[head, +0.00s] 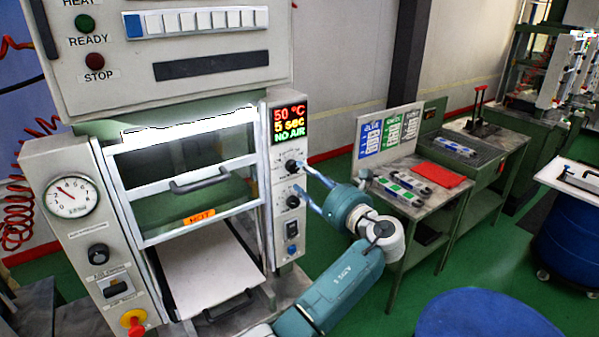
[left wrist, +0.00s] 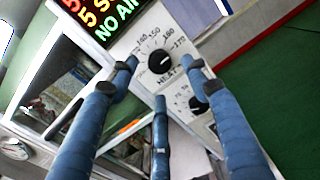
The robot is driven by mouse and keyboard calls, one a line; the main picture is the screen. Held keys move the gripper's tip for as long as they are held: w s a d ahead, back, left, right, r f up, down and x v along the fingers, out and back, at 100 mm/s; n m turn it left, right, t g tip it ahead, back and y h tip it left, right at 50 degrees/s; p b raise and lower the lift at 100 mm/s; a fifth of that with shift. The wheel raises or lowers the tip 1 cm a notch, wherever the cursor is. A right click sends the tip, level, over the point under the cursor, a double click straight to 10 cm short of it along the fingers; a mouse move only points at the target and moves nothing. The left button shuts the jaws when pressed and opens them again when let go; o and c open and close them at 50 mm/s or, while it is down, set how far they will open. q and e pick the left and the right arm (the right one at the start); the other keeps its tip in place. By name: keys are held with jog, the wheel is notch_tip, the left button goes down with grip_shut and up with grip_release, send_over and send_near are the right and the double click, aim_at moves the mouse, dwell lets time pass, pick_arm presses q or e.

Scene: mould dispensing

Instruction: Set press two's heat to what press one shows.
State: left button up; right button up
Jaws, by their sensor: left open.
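A press (head: 190,120) stands close at the left; its number is not readable. Its red and green display (head: 290,122) reads 50 °C, 5 sec, NO AIR. The black heat knob (head: 291,166) is on the panel below the display. Whether a finger touches the knob cannot be told. My right gripper is not in view.
A side table (head: 400,210) with coloured moulds and a red cloth (head: 438,174) stands at the right. Other equipment (head: 560,75) is further back. A blue drum (head: 575,225) stands at the right.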

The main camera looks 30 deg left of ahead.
pick_arm(q)
jog(key=v, duration=0.6)
jog(key=shift+d, duration=0.3)
jog(key=shift+s, duration=0.1)
